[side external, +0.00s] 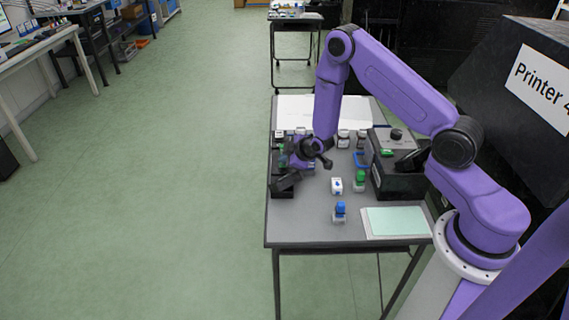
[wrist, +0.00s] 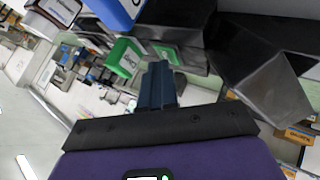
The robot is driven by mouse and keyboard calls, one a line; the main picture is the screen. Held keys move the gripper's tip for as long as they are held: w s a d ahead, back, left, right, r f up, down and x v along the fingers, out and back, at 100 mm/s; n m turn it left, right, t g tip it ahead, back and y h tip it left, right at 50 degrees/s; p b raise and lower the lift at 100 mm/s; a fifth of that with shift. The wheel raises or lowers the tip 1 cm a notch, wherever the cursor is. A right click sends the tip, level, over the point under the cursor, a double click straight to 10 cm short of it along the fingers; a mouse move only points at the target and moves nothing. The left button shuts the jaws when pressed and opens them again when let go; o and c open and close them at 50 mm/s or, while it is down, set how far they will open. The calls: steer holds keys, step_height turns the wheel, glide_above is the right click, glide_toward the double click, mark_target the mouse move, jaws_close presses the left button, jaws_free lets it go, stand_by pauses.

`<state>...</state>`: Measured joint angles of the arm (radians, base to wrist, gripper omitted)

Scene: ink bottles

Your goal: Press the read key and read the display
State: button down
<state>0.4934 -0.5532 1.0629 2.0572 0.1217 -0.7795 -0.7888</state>
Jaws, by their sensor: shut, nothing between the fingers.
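My gripper (wrist: 158,72) shows in the wrist view with its two dark fingers together and nothing between them. In the side view my gripper (side external: 288,182) hangs low over the left part of the table, and its fingertips are hard to make out. A dark boxy device (side external: 400,183) stands at the right of the table, with a black round top piece and a small green patch (side external: 386,152) on it. My gripper is well to the left of this device. I cannot make out a read key or any reading on a display.
A pale green pad (side external: 396,221) lies at the front right. Dark-capped bottles (side external: 343,138) stand behind, before a white sheet (side external: 325,108). The front left is clear.

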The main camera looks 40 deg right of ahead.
steer(key=shift+r, duration=0.9)
steer(key=shift+r, duration=2.5)
